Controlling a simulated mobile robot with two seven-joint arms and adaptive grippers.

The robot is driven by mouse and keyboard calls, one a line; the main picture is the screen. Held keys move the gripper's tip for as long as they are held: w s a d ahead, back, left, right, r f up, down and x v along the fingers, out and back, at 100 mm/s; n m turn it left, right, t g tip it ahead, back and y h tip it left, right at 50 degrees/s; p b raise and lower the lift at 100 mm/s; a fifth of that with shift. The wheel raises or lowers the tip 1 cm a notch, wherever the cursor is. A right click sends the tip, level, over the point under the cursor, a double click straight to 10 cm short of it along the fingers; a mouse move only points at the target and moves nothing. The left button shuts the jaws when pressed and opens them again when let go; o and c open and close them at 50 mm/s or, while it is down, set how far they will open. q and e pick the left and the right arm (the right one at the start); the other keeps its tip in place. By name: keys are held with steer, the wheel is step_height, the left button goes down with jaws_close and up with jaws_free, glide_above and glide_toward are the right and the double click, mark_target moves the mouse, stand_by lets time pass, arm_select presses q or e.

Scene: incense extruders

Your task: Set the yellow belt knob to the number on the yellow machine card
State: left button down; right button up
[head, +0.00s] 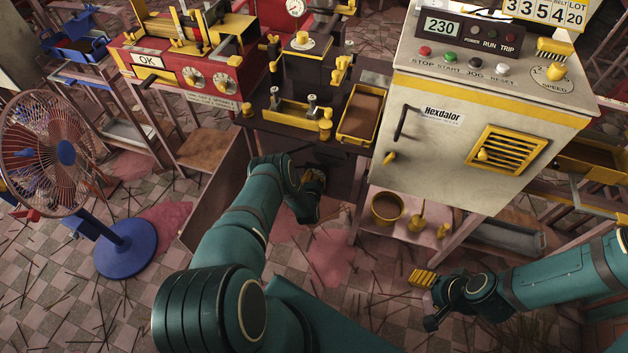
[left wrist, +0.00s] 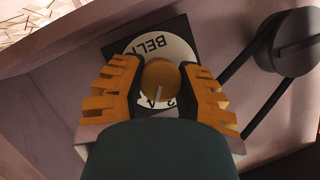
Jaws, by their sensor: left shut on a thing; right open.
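In the left wrist view the yellow belt knob (left wrist: 160,76) sits on a white round dial (left wrist: 178,48) marked BELT, seen upside down. A mark line on the knob points toward the bottom of that view. The dial's figures are mostly hidden by the fingers. My left gripper (left wrist: 160,86) has its yellow fingers closed on both sides of the knob. In the head view my left gripper (head: 314,183) is low under the press bench, and the knob is hidden there. A yellow-edged card (head: 541,12) at top right reads 3354 and 20, cut by the frame. My right gripper (head: 424,292) is open and empty.
A pulley with a black belt (left wrist: 288,42) is right of the dial. The cream cabinet (head: 468,130) shows 230 and has a separate yellow SPEED knob (head: 556,71). A red machine (head: 190,65) and blue-based fan (head: 66,153) stand left. Sticks litter the floor.

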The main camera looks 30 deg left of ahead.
stand_by(0.4)
arm_select(q)
steer(key=c, duration=0.6)
jaws_free()
steer(key=shift+a, duration=0.1)
steer(key=v, duration=1.2)
